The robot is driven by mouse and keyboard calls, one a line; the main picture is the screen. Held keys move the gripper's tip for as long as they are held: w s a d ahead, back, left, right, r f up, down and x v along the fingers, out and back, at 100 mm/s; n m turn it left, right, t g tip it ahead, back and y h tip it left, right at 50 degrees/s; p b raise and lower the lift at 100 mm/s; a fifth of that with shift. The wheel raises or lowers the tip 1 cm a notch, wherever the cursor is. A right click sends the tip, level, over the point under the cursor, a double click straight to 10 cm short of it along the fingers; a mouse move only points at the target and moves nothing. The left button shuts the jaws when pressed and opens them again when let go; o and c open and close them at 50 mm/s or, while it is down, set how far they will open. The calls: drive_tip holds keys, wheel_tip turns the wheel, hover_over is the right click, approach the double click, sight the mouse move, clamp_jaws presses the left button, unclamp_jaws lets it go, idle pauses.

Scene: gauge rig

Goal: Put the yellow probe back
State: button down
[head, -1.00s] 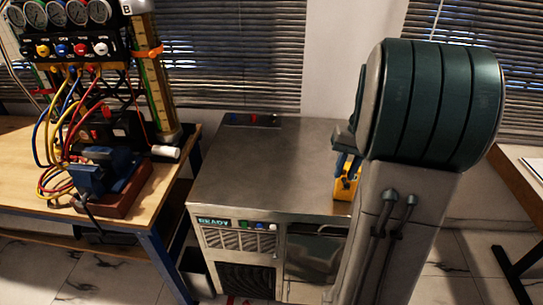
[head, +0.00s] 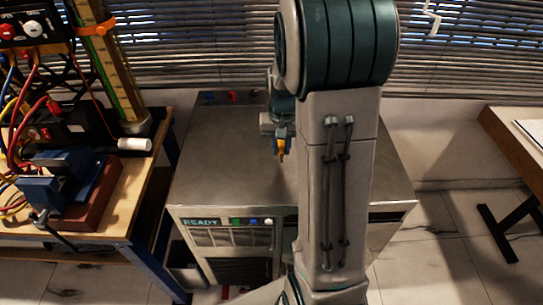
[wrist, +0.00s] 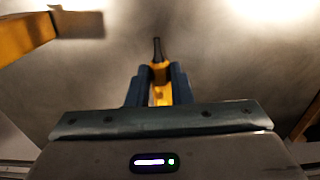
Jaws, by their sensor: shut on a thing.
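The yellow probe (wrist: 160,88) is held between the two blue fingers of my gripper (wrist: 162,72) in the wrist view. Its dark, narrow tip points away from the gripper. In the head view my gripper (head: 282,133) is over the metal cabinet top, and the probe (head: 281,147) shows as a small yellow-orange piece below the fingers. The gripper is shut on the probe. The probe's tip appears clear of the cabinet top, but its height is hard to tell. I cannot make out where the probe belongs.
The metal cabinet (head: 215,150) has a mostly bare top. A wooden bench with a blue vise (head: 55,182) stands left. Another table (head: 515,135) stands right.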

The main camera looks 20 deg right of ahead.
sight(272, 167)
drive_tip(key=shift+w+a+f, duration=0.4)
drive_tip(key=shift+a+f, duration=0.05)
drive_tip(key=shift+a, duration=0.15)
drive_tip(key=shift+w+a+f, duration=0.4)
drive_tip(key=shift+a+f, duration=0.05)
drive_tip(key=shift+a, duration=0.1)
drive_tip(key=shift+f+p, duration=0.3)
drive_tip(key=shift+f, duration=1.65)
drive_tip(key=shift+f, duration=0.15)
drive_tip(key=c, duration=1.3)
unclamp_jaws()
drive_tip(key=shift+r, duration=0.2)
